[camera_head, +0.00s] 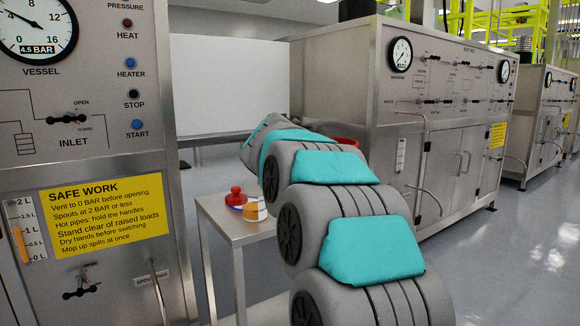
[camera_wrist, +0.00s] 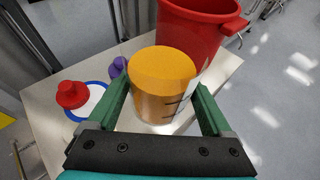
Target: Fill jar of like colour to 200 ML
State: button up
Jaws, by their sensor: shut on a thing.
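In the wrist view my gripper (camera_wrist: 163,108) has its green fingers on both sides of a jar (camera_wrist: 155,100) and is shut on it. The jar looks amber-orange, with dark marks on its right side. Its fill level cannot be read, and whether it touches the table is unclear. In the head view an orange jar (camera_head: 255,211) shows at the small table, beside my arm, which hides my gripper. The vessel panel (camera_head: 95,130) is at the left, with a 4.5 BAR gauge (camera_head: 37,30), an INLET valve (camera_head: 67,119), an orange-filled level tube (camera_head: 20,245) and a lower valve (camera_head: 82,288).
The small table (camera_head: 222,222) also holds a red-knobbed item (camera_wrist: 72,95) on a white, blue-rimmed disc, a purple item (camera_wrist: 118,66) and a red bucket (camera_wrist: 196,30) close behind the jar. Another steel cabinet (camera_head: 440,130) stands right; open floor (camera_head: 500,250) lies before it.

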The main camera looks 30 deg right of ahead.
jog(key=shift+w+a+f+n+h, duration=0.15)
jog(key=shift+a+f+n+h, duration=0.3)
jog(key=shift+n, duration=0.25)
jog(key=shift+w+a+r+n+h, duration=0.35)
jog(key=shift+a+n+h, duration=0.25)
jog(key=shift+n, duration=0.2)
jog(key=shift+w+a+f+n+h, duration=0.4)
jog(key=shift+a+f+n+h, duration=0.3)
jog(key=shift+n, duration=0.4)
jog(key=shift+w+a+r+n+h, duration=0.1)
jog(key=shift+a+r+n+h, duration=0.1)
jog(key=shift+r+n+h, duration=0.45)
dwell(0.8)
jog(key=shift+f+n, duration=0.35)
jog(key=shift+n, duration=0.4)
dwell(1.8)
jog(key=shift+r+n+h, duration=0.35)
jog(key=shift+n+h, duration=0.15)
jog(key=shift+n, duration=0.1)
dwell(0.3)
